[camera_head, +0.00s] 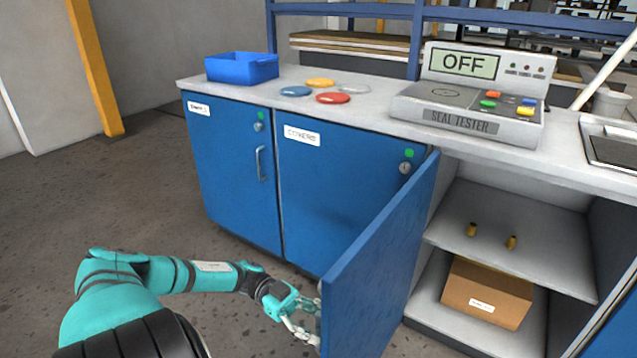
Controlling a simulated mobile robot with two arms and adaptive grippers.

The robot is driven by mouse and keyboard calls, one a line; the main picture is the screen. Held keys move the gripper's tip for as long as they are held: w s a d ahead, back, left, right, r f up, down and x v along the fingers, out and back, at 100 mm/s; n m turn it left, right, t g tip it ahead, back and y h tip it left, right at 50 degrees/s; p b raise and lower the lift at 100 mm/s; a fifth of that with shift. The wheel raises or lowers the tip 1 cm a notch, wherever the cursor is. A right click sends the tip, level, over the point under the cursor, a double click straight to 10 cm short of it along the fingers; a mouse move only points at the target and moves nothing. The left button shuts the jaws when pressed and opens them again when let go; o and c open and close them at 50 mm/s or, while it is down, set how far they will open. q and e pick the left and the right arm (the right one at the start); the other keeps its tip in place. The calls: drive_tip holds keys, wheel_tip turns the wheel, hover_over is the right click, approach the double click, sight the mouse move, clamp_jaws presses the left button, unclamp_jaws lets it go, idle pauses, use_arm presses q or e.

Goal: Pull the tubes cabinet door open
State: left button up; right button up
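A blue cabinet door (385,265) stands swung wide open toward me, hinged at the left side of its opening. No label on it is visible, so I cannot read whether it is the tubes door. The cabinet behind it (510,215) shows a shelf with two small brass-coloured pieces (491,237) and a cardboard box (487,292) below. My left gripper (306,324) is low at the door's near edge, against or beside its outer face. The door's handle is not visible, and whether the fingers hold anything is unclear. My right gripper is not in view.
Two shut blue cabinets (232,170) (335,190) stand left of the open door. The countertop holds a blue bin (242,68), several coloured discs (333,98) and a seal tester (470,105) reading OFF. The floor at left is clear.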

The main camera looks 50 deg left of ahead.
use_arm(q)
drive_tip(key=s+a, duration=0.2)
drive_tip(key=a, duration=0.9)
drive_tip(key=shift+s+a, duration=0.15)
drive_tip(key=shift+a, duration=0.25)
